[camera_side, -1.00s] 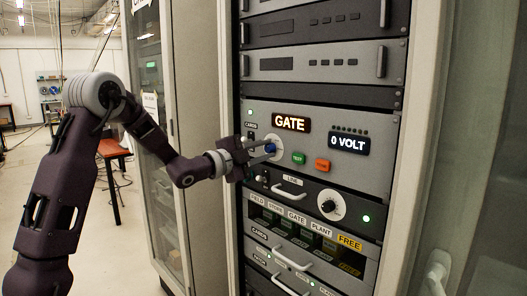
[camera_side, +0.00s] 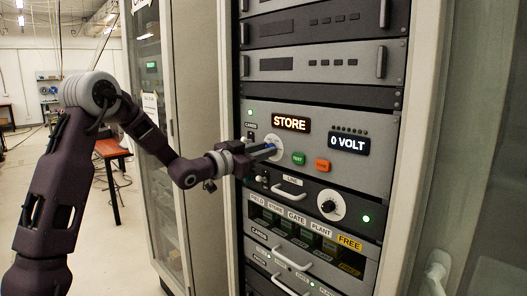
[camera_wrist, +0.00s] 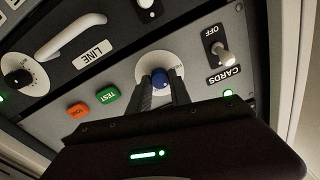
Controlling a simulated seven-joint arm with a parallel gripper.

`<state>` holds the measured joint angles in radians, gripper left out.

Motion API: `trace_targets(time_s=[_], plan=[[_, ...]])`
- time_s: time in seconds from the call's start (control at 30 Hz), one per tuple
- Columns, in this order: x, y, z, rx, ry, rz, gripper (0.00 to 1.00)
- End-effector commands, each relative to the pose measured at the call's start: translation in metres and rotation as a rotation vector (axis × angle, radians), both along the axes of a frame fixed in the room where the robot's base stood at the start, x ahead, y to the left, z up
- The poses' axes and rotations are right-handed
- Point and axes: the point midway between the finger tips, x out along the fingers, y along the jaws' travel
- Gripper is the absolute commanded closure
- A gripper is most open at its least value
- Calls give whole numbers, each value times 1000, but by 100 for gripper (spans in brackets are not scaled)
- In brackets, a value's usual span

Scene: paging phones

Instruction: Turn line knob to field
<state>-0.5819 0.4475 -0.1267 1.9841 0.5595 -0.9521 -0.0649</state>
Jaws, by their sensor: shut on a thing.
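The line knob is a small blue knob (camera_wrist: 159,78) on a round white dial (camera_wrist: 148,64), seen in the wrist view between my fingers. My gripper (camera_wrist: 160,88) is shut on the blue knob. In the side view my gripper (camera_side: 265,152) reaches the panel from the left and hides most of the knob. The lit display (camera_side: 291,123) above the dial reads STORE. A second display (camera_side: 349,143) reads 0 VOLT.
A green TEST button (camera_side: 298,158) and an orange button (camera_side: 322,165) sit right of the dial. A CARDS toggle switch (camera_wrist: 222,55) is close by. Below are a handle (camera_side: 287,195), another dial (camera_side: 331,206) and labelled card slots ending in FREE (camera_side: 349,242).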

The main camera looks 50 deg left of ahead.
Motion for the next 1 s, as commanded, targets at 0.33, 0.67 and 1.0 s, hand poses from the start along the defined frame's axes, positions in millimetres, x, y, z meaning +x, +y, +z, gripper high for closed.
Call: trace_targets(time_s=[0.33, 0.67, 1.0], plan=[[-1, 1, -1, -328, 5, 2, 100], [-1, 1, -2, -636, 6, 3, 100], [-1, 1, -2, -889, 6, 4, 100]])
